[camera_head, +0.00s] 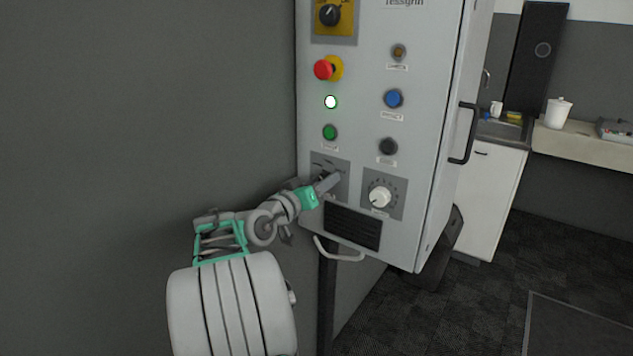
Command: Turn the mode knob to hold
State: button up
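A grey cabinet panel (365,60) carries the controls. My gripper (331,181) is at a grey square plate (343,164) low on the left of the panel. My fingers cover the middle of this plate, so any knob there is hidden; it may be the mode knob. I cannot tell whether the fingers are open, shut or touching a knob. A white knob (380,195) with tick marks around it sits on the plate to the right, clear of my gripper. No "hold" mark is readable.
Above are a black rotary switch (330,14) on yellow, a red mushroom button (323,69), a lit white lamp (330,101), a green button (330,132) and a blue button (393,98). A dark vent (352,226) and a curved handle (340,252) lie below.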

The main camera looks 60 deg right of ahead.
grip_shut()
